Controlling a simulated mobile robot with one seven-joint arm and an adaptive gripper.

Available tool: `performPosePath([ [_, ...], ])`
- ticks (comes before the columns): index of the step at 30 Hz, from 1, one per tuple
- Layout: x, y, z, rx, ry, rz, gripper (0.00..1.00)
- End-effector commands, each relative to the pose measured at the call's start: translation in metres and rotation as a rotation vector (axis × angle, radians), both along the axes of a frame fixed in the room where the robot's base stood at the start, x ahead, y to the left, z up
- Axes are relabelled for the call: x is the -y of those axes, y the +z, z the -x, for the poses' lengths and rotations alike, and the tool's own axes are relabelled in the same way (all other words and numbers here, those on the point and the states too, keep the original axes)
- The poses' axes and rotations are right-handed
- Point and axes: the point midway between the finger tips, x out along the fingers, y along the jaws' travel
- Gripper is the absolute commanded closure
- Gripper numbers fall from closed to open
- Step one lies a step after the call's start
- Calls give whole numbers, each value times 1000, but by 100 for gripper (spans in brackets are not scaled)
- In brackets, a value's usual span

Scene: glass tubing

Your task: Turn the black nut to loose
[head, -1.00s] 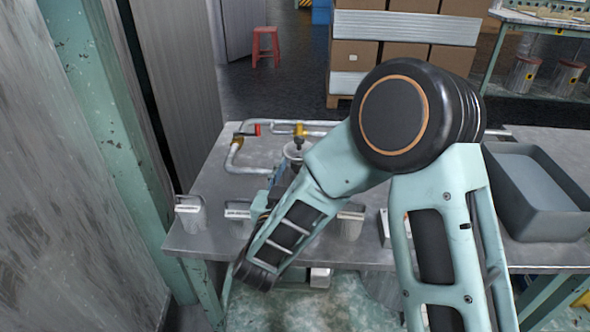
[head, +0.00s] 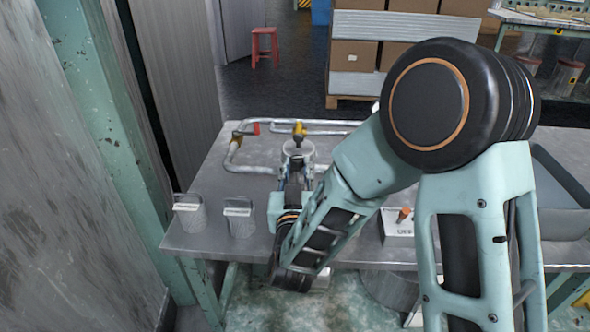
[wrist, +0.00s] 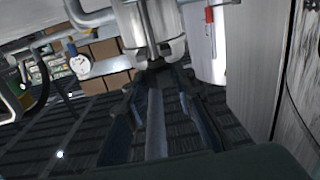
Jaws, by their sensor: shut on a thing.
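My gripper (wrist: 155,76) reaches up in the wrist view to the foot of a shiny metal cylinder with a thin rod. Its two dark fingers are closed in on a small dark part at that foot, which I take for the black nut (wrist: 154,64); most of it is hidden between the fingertips. In the head view, my gripper (head: 292,172) is at the front of the round metal fitting (head: 298,149) on the pipework. A dark part shows at the top of that fitting, too small to make out.
Bent metal tubing (head: 245,168) with a red end and a yellow fitting (head: 299,129) runs along the table's back left. Two metal canisters (head: 190,214) (head: 240,218) stand at the front left. A control box (head: 397,231) and a grey bin (head: 562,180) are partly hidden by my arm.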

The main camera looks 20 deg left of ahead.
Motion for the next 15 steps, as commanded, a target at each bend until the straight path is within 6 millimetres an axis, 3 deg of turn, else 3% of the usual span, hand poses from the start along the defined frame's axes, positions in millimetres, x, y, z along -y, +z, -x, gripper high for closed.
performPosePath([
  [15, 10, 0, -5, 0, 316, 2, 100],
])
